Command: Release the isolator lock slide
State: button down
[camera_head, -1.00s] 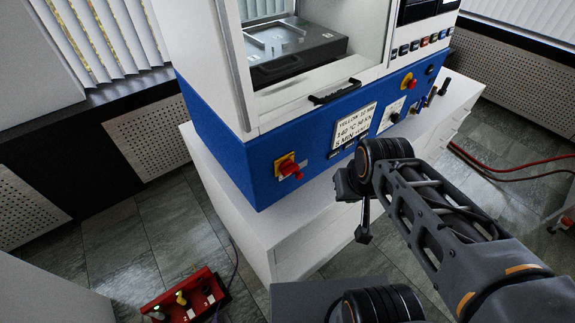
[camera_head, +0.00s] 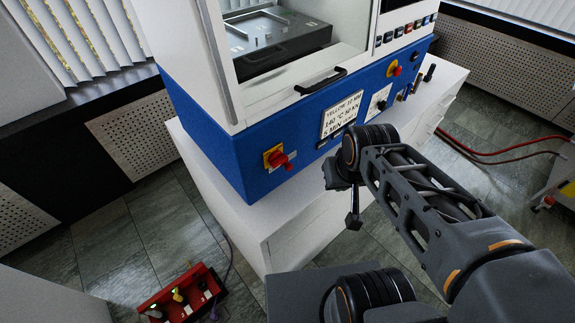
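A red rotary isolator handle (camera_head: 281,160) on a yellow plate sits low on the blue front panel of the press (camera_head: 205,125), near its left corner. A second red knob on yellow (camera_head: 394,69) is further right on the same panel. A lock slide cannot be made out at this size. My gripper (camera_head: 353,220) hangs at the end of my arm, in front of the white cabinet, right of and below the isolator handle and apart from it. It is small, dark and seen edge-on, so its finger gap does not show. Nothing is visibly held.
The press stands on a white cabinet (camera_head: 300,225). A sign (camera_head: 342,115) and a black door handle (camera_head: 320,82) are above my wrist. A red box (camera_head: 180,295) with padlock-like items lies on the floor at lower left. Red hoses (camera_head: 490,152) run at the right.

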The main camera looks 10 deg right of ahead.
aim_at(289, 167)
jog(key=k, duration=0.5)
jog(key=z, duration=2)
jog(key=k, duration=1.2)
jog(key=u, duration=2.25)
jog(key=i, duration=0.5)
jog(key=z, duration=0.05)
